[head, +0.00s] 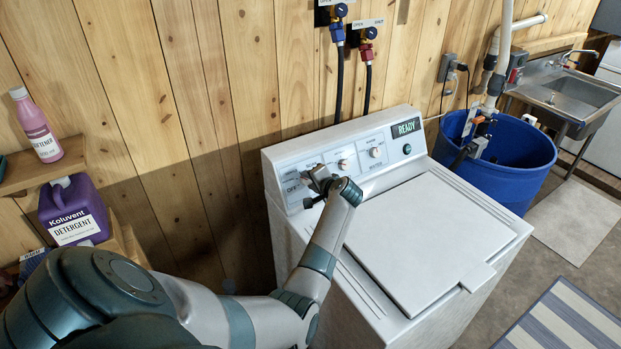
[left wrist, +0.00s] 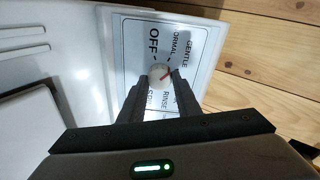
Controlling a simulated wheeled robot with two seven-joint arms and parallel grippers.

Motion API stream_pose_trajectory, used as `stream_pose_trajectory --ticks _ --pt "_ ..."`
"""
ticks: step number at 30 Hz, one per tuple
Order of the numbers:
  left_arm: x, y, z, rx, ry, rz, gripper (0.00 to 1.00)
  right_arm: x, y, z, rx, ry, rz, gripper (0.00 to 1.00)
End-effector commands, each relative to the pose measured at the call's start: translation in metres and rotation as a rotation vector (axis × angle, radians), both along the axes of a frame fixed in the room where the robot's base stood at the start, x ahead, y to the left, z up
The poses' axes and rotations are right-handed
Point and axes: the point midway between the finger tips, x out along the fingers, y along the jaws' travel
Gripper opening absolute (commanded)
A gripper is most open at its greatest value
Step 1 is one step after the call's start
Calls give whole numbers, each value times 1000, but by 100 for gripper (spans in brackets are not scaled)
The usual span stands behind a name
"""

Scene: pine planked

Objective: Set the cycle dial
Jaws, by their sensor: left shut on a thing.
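The white washing machine (head: 355,285) stands against the wall with its control panel (head: 385,132) at the back. The cycle dial (left wrist: 157,71) is a small pale knob with a red pointer mark, on a panel printed OFF, NORMAL, GENTLE and RINSE. In the left wrist view its red mark lies on the side away from OFF; the exact setting is hard to read. My left gripper (left wrist: 160,84) is shut on the dial, a fingertip on each side. In the head view my left gripper (head: 317,184) covers the dial at the panel's left end. My right gripper is out of view.
Two more knobs (head: 343,164) (head: 375,152), a green button (head: 407,149) and a READY display (head: 406,127) sit further right on the panel. A blue tub (head: 520,150) stands right of the washer. Purple detergent (head: 72,208) and a pink bottle (head: 37,125) are on shelves at left.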

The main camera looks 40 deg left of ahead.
Motion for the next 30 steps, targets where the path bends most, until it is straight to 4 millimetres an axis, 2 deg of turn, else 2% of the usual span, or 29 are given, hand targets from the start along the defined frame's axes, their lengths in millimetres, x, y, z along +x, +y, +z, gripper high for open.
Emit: stream_pose_trajectory --ticks 15,30 --pt "1 0 0 98 332 -177 8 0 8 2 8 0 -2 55" --pt "1 0 0 114 393 -209 8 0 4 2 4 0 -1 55"
